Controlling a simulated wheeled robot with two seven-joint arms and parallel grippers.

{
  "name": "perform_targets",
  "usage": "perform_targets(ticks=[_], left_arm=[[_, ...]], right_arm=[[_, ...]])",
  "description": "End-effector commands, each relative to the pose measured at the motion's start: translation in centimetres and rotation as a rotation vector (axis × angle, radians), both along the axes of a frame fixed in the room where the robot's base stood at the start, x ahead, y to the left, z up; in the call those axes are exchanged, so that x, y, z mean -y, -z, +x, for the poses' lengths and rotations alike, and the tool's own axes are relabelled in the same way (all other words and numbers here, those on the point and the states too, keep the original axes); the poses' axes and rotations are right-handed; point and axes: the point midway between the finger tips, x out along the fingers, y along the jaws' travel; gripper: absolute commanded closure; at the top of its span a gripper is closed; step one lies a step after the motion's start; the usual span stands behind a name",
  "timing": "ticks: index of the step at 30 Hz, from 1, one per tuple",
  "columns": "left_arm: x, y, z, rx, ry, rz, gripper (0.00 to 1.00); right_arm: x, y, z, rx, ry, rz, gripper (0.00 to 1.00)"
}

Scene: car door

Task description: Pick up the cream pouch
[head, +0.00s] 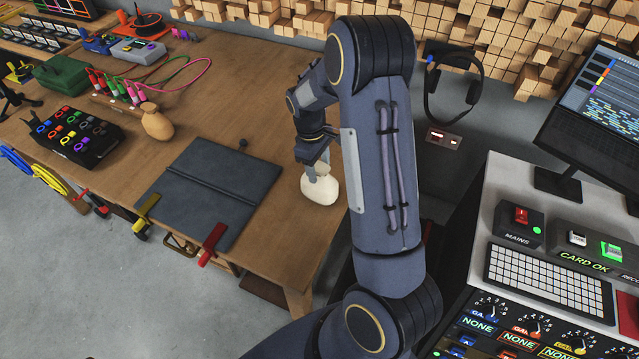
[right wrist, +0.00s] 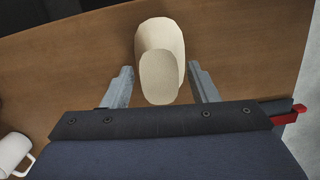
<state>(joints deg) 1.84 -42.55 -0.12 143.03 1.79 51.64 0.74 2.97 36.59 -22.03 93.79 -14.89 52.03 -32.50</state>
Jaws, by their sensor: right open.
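The cream pouch (head: 320,194) stands on the wooden table near its right front corner. In the right wrist view the pouch (right wrist: 160,60) shows as a rounded cream shape. My right gripper (head: 318,172) is at the pouch from above, partly hidden by my own arm. In the right wrist view its two grey fingers (right wrist: 160,86) are apart, one on each side of the pouch's near end. A narrow gap shows on the left side; the right finger looks close to the pouch, and I cannot tell if it touches. My left gripper is not in view.
A dark folded mat (head: 212,190) lies left of the pouch, with a red clamp (head: 212,243) at its front edge. A white mug (right wrist: 14,154) shows in the right wrist view. A control console (head: 550,250) stands to the right.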

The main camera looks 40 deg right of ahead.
Motion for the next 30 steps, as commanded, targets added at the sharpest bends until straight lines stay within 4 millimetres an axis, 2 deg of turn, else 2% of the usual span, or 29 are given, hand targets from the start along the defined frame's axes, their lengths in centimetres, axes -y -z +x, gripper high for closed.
perform_targets(ticks=[5, 12, 24, 25, 30], left_arm=[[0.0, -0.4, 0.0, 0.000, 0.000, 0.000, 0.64], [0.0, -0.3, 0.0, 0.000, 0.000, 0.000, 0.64], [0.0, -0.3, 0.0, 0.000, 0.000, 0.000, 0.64], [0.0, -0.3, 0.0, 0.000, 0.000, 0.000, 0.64], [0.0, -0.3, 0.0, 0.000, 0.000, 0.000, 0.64]], right_arm=[[0.1, 1.8, -0.3, -0.001, 0.001, -0.001, 0.47], [0.1, 2.0, -0.3, 0.001, 0.001, -0.001, 0.47], [0.1, 2.0, -0.2, 0.002, 0.001, 0.000, 0.98], [0.1, 2.0, -0.2, 0.002, 0.001, 0.000, 1.00], [0.1, 1.9, -0.2, 0.002, 0.001, 0.000, 1.00]])
